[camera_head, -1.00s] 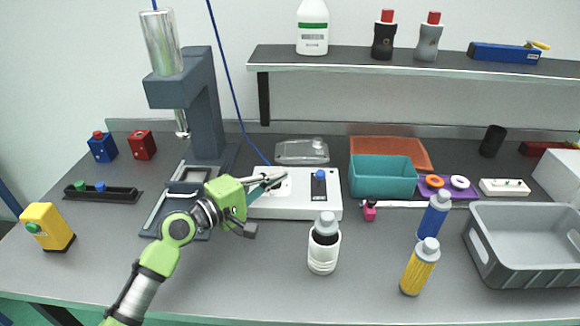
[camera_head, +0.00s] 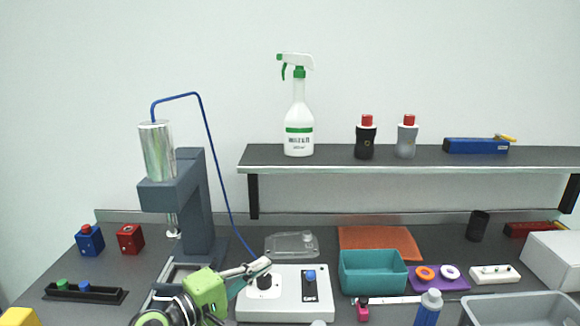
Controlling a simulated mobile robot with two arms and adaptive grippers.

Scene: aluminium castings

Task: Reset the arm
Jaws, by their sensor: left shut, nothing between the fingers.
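My left arm comes in from the bottom left, with a green wrist. My left gripper (camera_head: 262,267) is shut and empty. A blue button (camera_head: 310,275) sits on the box to the right of the gripper. My right gripper is not in view.
A dark press (camera_head: 200,205) stands behind and left of the arm. A teal bin (camera_head: 373,284) and a grey crate (camera_head: 520,309) are to the right. A clear lid (camera_head: 291,245) lies behind the box. A shelf (camera_head: 420,171) with bottles runs above.

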